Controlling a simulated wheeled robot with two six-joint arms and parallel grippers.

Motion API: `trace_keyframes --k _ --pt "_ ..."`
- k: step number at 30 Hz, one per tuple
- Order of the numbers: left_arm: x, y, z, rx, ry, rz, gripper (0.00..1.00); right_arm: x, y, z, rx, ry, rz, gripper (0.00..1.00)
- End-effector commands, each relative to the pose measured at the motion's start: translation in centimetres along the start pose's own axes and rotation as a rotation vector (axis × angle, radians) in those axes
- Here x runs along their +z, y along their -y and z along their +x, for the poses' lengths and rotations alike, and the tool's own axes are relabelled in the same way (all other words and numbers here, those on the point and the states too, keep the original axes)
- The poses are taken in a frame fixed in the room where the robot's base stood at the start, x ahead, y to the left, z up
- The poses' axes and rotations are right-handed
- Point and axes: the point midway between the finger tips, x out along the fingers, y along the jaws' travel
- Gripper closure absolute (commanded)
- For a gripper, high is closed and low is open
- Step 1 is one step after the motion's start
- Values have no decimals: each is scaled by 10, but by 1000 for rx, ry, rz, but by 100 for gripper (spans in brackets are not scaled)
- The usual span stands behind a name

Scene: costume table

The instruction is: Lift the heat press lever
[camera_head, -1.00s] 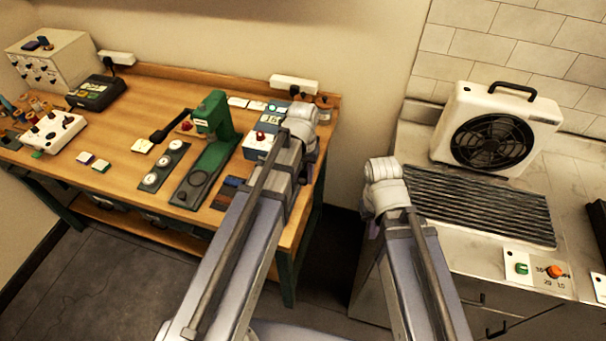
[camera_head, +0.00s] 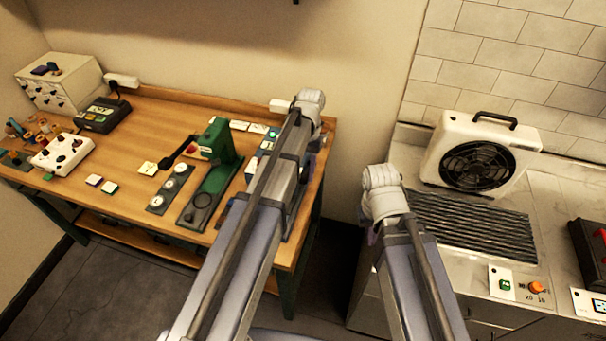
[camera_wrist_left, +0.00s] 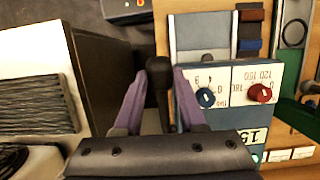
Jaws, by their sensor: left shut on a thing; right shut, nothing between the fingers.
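The heat press is a blue and white box with a blue and a red dial (camera_wrist_left: 238,92) in the left wrist view. In the head view it (camera_head: 266,146) stands near the right end of the wooden bench, largely hidden by my left arm. My left gripper (camera_wrist_left: 160,100) is shut on the black lever handle (camera_wrist_left: 158,75), with a purple finger on each side of it, beside the dial face. In the head view its purple fingers (camera_head: 309,162) are mostly hidden. My right gripper (camera_head: 372,234) is shut and empty between bench and counter, its fingers mostly hidden behind the wrist.
A green hand press (camera_head: 215,150) with a black lever stands left of the heat press on the bench (camera_head: 130,190). A white fan unit (camera_head: 485,150) and a ribbed black grate (camera_head: 470,222) occupy the right counter. A gap separates bench and counter.

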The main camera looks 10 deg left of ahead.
Motion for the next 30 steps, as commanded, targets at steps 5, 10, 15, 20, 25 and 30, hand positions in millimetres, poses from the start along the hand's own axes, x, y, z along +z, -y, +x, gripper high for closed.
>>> trace_keyframes --k 5,10,15,20,25,30 --pt "-6 0 -5 0 -10 0 100 0 0 -4 0 0 1 100" --pt "-6 0 -5 0 -10 0 100 0 0 -4 0 0 1 100" --pt "-6 0 -5 0 -10 0 100 0 0 -4 0 0 1 100" --pt "-6 0 -5 0 -10 0 51 0 0 -4 0 0 1 100" --pt "-4 0 -4 0 -7 0 32 0 0 -4 0 0 1 100" --pt "-4 0 -4 0 -6 0 30 0 0 -4 0 0 1 100"
